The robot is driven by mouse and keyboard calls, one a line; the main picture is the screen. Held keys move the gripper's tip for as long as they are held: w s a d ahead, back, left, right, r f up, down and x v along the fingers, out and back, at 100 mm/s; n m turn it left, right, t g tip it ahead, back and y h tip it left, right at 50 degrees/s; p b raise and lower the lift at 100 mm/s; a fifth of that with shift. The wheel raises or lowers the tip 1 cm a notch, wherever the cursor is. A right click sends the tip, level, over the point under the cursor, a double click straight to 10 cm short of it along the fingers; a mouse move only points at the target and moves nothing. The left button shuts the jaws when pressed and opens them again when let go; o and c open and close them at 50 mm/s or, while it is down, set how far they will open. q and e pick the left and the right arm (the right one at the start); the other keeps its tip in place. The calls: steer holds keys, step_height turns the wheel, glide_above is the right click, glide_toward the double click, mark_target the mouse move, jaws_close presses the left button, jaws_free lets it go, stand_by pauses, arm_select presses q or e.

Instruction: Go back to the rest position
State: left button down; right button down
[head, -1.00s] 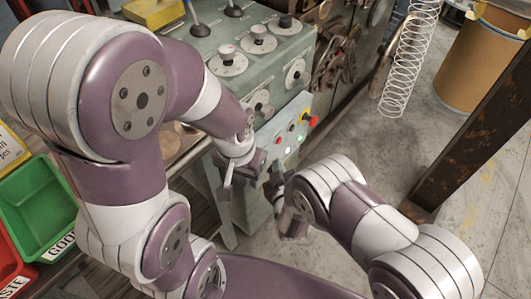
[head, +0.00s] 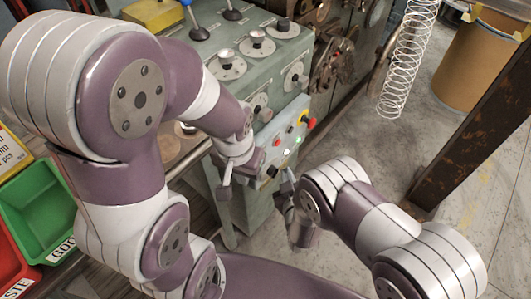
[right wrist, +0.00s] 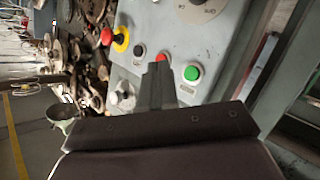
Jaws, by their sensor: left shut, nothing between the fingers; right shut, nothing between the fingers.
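My left gripper (head: 225,190) hangs in the middle of the head view, in front of the green-grey machine (head: 275,75), shut and empty. My right gripper (head: 287,182) is to its right, just in front of the machine's button panel (head: 283,138), with clear air between the two grippers. In the right wrist view its shut fingers (right wrist: 158,85) stand before the panel and hide part of it. No held object shows in either gripper.
The panel has a red emergency knob (right wrist: 106,36) and a green button (right wrist: 192,73). Green (head: 35,205) and red (head: 12,268) bins are at left. A wire coil (head: 408,60) hangs near a brown drum (head: 490,60). A rusty post (head: 470,140) stands at right; floor between is clear.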

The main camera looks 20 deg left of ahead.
steer(key=s+d+f+m+g+h, duration=0.2)
steer(key=s+d+f+g+h, duration=0.15)
steer(key=s+f+g, duration=0.3)
steer(key=s+d+r+m+g+h+p, duration=0.1)
steer(key=d+r+m+p, duration=0.3)
steer(key=d+r, duration=0.9)
steer(key=s+d+r+m+g+h+p, duration=0.2)
steer(key=s+d+r+m+g+p, duration=0.1)
steer(key=d+r, duration=0.9)
step_height(320, 180, up, 6)
steer(key=shift+s+d+f+m+g+p, duration=0.25)
steer(key=shift+s+d+m+g+p, duration=0.25)
steer(key=shift+s+m, duration=0.35)
